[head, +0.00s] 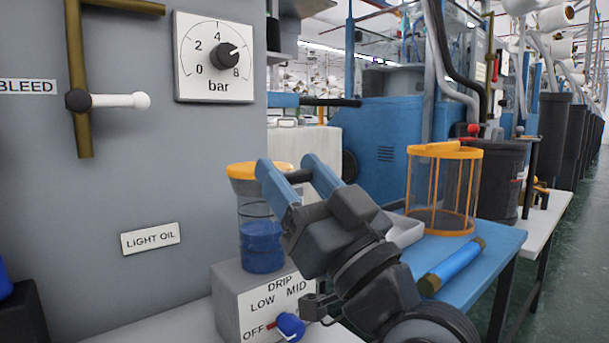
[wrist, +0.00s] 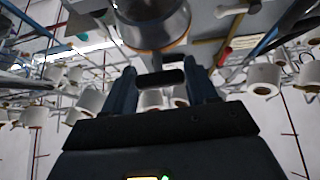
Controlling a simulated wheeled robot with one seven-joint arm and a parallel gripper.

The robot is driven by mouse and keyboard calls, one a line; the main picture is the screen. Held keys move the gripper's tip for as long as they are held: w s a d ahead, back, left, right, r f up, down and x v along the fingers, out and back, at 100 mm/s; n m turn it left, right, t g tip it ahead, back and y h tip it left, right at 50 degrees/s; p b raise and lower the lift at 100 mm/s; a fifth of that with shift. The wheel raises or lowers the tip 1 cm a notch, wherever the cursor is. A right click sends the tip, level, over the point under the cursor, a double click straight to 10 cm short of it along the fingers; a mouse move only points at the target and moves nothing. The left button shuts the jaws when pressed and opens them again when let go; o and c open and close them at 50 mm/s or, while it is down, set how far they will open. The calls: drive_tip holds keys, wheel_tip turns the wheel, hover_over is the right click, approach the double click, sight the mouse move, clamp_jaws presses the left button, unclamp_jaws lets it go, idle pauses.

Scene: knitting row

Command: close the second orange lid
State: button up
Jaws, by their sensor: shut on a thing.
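An orange lid (head: 243,171) tops a clear jar (head: 262,238) with blue liquid at the left, on a grey block. My gripper (head: 287,164) is in front of and right of this lid, its blue fingers shut on a short dark bar (head: 298,176). The bar also shows between the fingers in the wrist view (wrist: 160,78). The fingers overlap the lid's right side in the head view, so I cannot tell whether the lid is fully seated. An orange-framed clear container (head: 445,185) stands on the blue table to the right.
A blue roll (head: 452,266) and a pale tray (head: 404,230) lie on the blue table (head: 492,262). A grey panel with a pressure dial (head: 213,57) and a white-knobbed lever (head: 115,101) rises at the left. A blue drip knob (head: 290,325) is below my gripper.

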drive_tip(key=shift+f, duration=0.3)
drive_tip(key=o, duration=1.4)
drive_tip(key=shift+r, duration=0.15)
drive_tip(key=shift+o, duration=0.2)
drive_tip(key=b+v, duration=0.1)
drive_tip(key=v, duration=0.6)
drive_tip(key=shift+s+d+f+b, duration=0.2)
drive_tip(key=shift+f+b, duration=0.05)
drive_tip(key=shift+b, duration=0.15)
